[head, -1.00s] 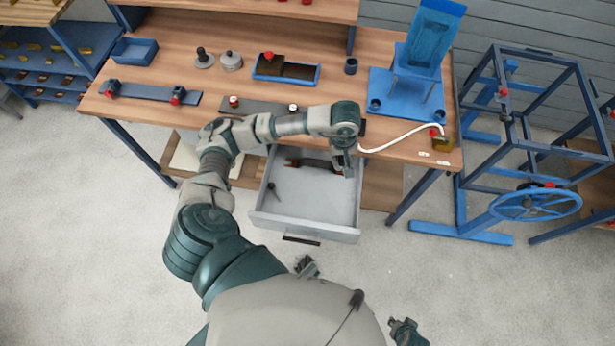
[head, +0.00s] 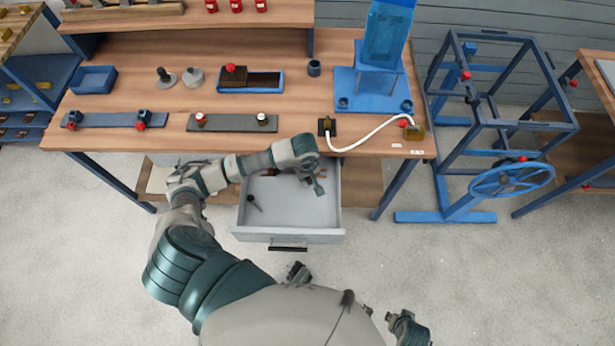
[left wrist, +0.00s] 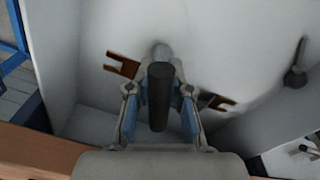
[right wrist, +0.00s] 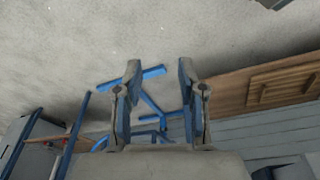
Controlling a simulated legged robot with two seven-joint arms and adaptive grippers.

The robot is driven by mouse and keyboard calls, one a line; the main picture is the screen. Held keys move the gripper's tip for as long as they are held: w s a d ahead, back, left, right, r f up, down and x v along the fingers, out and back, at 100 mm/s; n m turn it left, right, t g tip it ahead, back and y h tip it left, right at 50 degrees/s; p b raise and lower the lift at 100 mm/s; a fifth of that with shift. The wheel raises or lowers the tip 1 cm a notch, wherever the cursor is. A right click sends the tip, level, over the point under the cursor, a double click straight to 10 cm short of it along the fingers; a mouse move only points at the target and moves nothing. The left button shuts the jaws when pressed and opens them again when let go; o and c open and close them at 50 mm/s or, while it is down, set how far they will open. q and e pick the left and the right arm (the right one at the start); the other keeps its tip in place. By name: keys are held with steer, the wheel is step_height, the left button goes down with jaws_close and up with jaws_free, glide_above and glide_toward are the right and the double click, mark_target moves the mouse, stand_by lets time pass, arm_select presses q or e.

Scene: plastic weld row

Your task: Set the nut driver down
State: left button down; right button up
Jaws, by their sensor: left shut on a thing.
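My left gripper (head: 318,188) is over the right part of the open grey drawer (head: 290,210) under the bench. In the left wrist view my left gripper (left wrist: 160,90) is shut on the nut driver (left wrist: 160,100), a dark cylindrical handle pointing along the fingers, with a grey rounded shape just beyond it. Whether it touches the drawer floor I cannot tell. My right gripper (right wrist: 160,72) is open and empty, away from the bench with floor behind it.
Brown forked pieces (left wrist: 122,64) lie in the drawer near the gripper. A small dark tool (head: 254,202) lies at the drawer's left. The drawer's middle is clear. The bench top (head: 360,145) above has a white cable (head: 365,138) near its front edge.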

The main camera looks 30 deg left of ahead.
steer(key=shift+d, duration=0.1)
arm_select(q)
steer(key=c, duration=1.1)
jaws_free()
arm_select(e)
steer(key=shift+s+r, duration=0.1)
steer(key=shift+s, duration=0.05)
arm_select(q)
steer(key=shift+o, duration=0.2)
steer(key=shift+r, duration=0.1)
arm_select(e)
steer(key=shift+r, duration=0.1)
arm_select(q)
steer(key=r, duration=0.4)
steer(key=r+p, duration=0.1)
steer(key=r, duration=0.7)
steer(key=shift+s, duration=0.35)
arm_select(e)
steer(key=x, duration=0.2)
steer(key=s+x, duration=0.1)
steer(key=x, duration=0.1)
steer(key=shift+w+f, duration=0.15)
steer(key=shift+f, duration=0.25)
